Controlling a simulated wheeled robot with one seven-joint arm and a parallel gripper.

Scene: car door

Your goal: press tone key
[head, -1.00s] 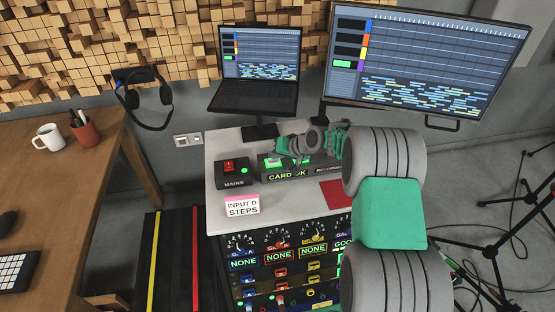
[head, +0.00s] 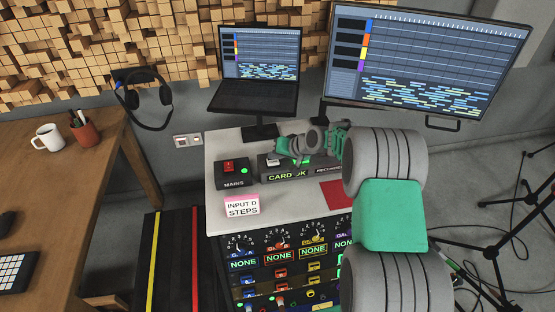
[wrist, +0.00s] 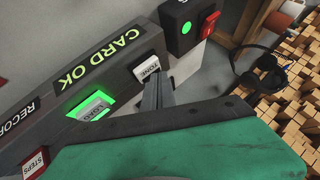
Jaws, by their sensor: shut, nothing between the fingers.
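The white tone key (wrist: 148,69), labelled TONE, sits on the dark card console in the wrist view. It also shows as a small white key in the head view (head: 273,161), with no green glow around it. My gripper (wrist: 157,88) is shut and empty, its fingertips right at the tone key's near edge. I cannot tell whether they touch it. In the head view my gripper (head: 284,149) is over the console's left part, small and partly blended with my arm. The key labelled LOAD (wrist: 94,107) has a lit green surround.
The CARD OK display (wrist: 115,45) is on the console's front. The mains box (head: 233,173) with a red switch stands left of it. An INPUT D STEPS card (head: 242,206) and a red pad (head: 337,194) lie in front. The laptop (head: 258,70) is behind.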

